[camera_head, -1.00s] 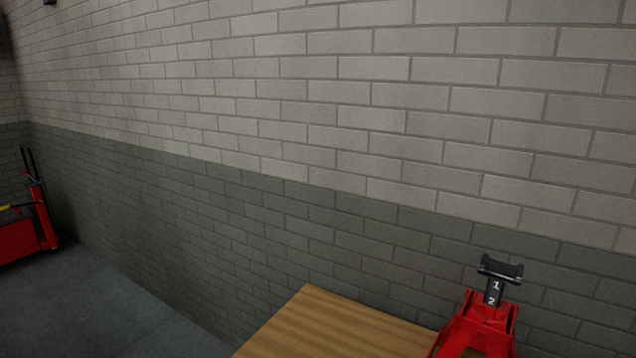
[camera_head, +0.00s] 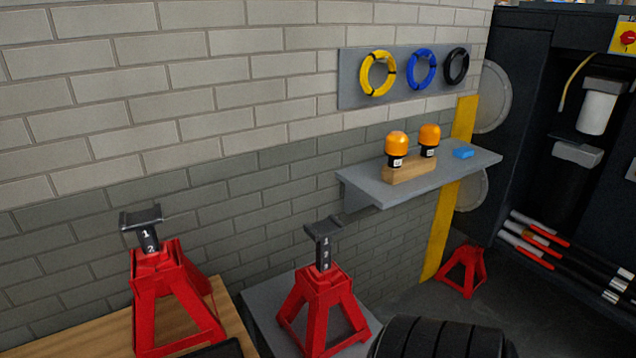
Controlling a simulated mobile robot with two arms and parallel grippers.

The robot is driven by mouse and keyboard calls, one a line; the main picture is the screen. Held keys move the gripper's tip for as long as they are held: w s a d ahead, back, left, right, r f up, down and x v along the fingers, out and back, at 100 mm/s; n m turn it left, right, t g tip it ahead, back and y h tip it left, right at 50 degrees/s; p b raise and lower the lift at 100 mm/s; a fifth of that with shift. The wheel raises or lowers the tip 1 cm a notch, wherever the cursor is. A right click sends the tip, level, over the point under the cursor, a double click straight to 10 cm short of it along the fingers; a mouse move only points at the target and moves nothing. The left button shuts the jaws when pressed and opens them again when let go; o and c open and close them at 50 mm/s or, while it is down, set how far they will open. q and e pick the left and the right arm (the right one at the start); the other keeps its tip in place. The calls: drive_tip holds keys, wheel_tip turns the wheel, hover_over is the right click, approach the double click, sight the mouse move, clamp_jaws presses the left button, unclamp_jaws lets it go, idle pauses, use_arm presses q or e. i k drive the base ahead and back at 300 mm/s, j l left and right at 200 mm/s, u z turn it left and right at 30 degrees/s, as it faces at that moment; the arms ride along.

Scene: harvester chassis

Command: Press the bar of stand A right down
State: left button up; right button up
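Two red jack stands with dark bars show in the head view. The left stand (camera_head: 160,290) is on a wooden top, and its bar (camera_head: 147,235) shows the marks 1 and 2. The right stand (camera_head: 318,296) is on a grey top, and its bar (camera_head: 323,250) stands up with several marks showing. Each bar ends in a dark saddle. I see no letter on either stand, so I cannot tell which is A. Neither of my grippers is in view.
A grey wall shelf (camera_head: 358,185) holds two orange-capped items (camera_head: 397,145) on a wooden block and a blue piece (camera_head: 463,153). Coloured coils (camera_head: 378,74) hang above. A black ribbed round thing (camera_head: 440,338) fills the bottom middle. Another red stand (camera_head: 464,270) is on the floor.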

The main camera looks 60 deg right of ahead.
sight(321, 232)
drive_tip(key=z, duration=1.95)
